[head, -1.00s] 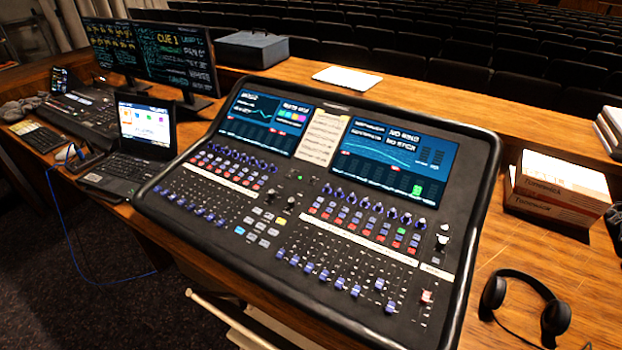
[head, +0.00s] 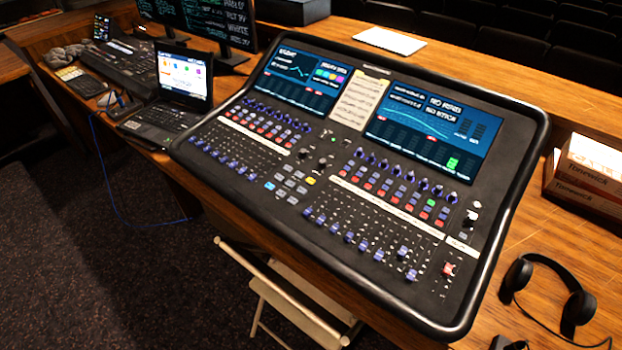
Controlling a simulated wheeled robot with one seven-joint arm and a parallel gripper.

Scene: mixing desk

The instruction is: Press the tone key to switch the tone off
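The mixing desk (head: 340,195) is a large black console set in the wooden counter, with rows of knobs, small keys and faders. A yellow-lit key (head: 310,181) and a cyan-lit key (head: 269,186) show in its middle block. A green-lit key (head: 431,202) shows in the right-hand key rows. The key labels are too small to read, so I cannot tell which one is the tone key. Two blue display screens, the left one (head: 297,78) and the right one (head: 434,116), are lit above the keys. My gripper is not in view.
A laptop (head: 182,80) stands open left of the desk. Headphones (head: 548,290) lie on the counter at the right, and boxes (head: 590,175) stand behind them. A folding chair (head: 285,290) stands below the front edge. The space above the console is clear.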

